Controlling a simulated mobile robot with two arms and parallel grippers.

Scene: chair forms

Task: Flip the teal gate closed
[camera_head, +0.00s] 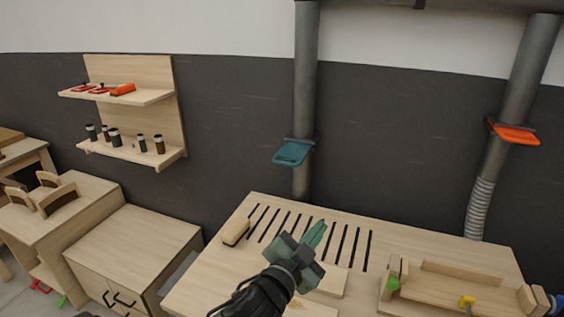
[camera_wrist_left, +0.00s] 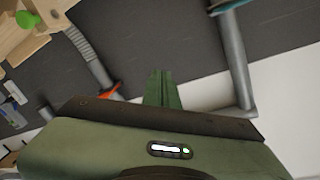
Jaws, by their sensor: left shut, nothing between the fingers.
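The teal gate (camera_head: 293,152) is a flat plate on the left grey vertical pipe (camera_head: 305,80), sticking out from it toward the left in the head view. In the left wrist view a bit of the teal gate (camera_wrist_left: 222,5) shows at the top edge on a pipe. My left gripper (camera_head: 318,232) is shut and empty. In the head view it appears over the slotted table, below the gate and apart from it. Its closed fingers also show in the left wrist view (camera_wrist_left: 162,78). My right gripper is not in view.
An orange gate (camera_head: 517,134) is on the right pipe, which has a ribbed hose below. The slotted wooden table (camera_head: 215,268) carries a wood block (camera_head: 235,232) and a wooden jig (camera_head: 440,290). A wall shelf (camera_head: 130,155) holds jars and red tools.

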